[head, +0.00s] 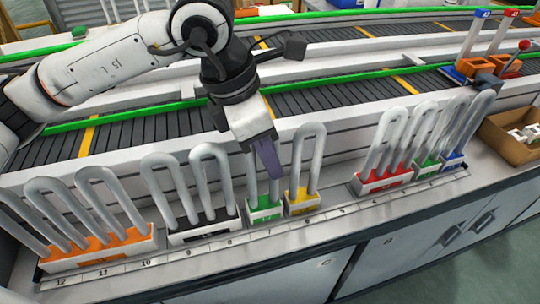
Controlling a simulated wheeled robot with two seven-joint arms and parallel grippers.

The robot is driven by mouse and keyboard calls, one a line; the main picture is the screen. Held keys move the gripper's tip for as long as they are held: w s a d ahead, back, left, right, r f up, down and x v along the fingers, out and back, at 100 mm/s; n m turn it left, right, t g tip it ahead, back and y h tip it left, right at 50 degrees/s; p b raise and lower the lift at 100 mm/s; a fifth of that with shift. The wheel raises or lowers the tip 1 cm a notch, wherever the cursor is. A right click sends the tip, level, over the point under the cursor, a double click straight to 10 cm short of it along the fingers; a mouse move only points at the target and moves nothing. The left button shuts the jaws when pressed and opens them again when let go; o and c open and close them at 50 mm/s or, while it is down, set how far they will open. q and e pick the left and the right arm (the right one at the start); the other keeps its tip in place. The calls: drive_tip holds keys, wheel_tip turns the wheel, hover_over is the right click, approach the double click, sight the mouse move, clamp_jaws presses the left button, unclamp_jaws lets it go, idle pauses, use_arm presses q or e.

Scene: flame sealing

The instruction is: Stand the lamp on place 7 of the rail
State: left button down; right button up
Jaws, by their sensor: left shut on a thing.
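A U-shaped lamp with a green base (265,213) stands upright at about place 7 of the numbered rail (218,249). I cannot tell whether its base fully rests on the rail. My left gripper (270,170) comes down from above, its purple-grey fingers shut on the lamp's glass tube and hiding the top bend. My right gripper is not in view.
A yellow-based lamp (303,204) stands close on the right, a black-based one (203,230) on the left. An orange-based lamp (98,252) is at the left end. Red (383,182), green (427,168) and blue (453,163) ones stand further right, beyond a free stretch.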

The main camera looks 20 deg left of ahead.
use_arm(q)
drive_tip(key=shift+f, duration=0.1)
idle(0.3)
drive_tip(key=c, duration=1.6)
unclamp_jaws()
drive_tip(key=shift+c, duration=0.2)
drive_tip(key=v, duration=0.9)
drive_tip(key=shift+r, duration=0.35)
drive_tip(key=shift+s+a+r, duration=0.1)
drive_tip(key=shift+a+r, duration=0.05)
drive_tip(key=shift+r, duration=0.15)
drive_tip(key=shift+p, duration=0.3)
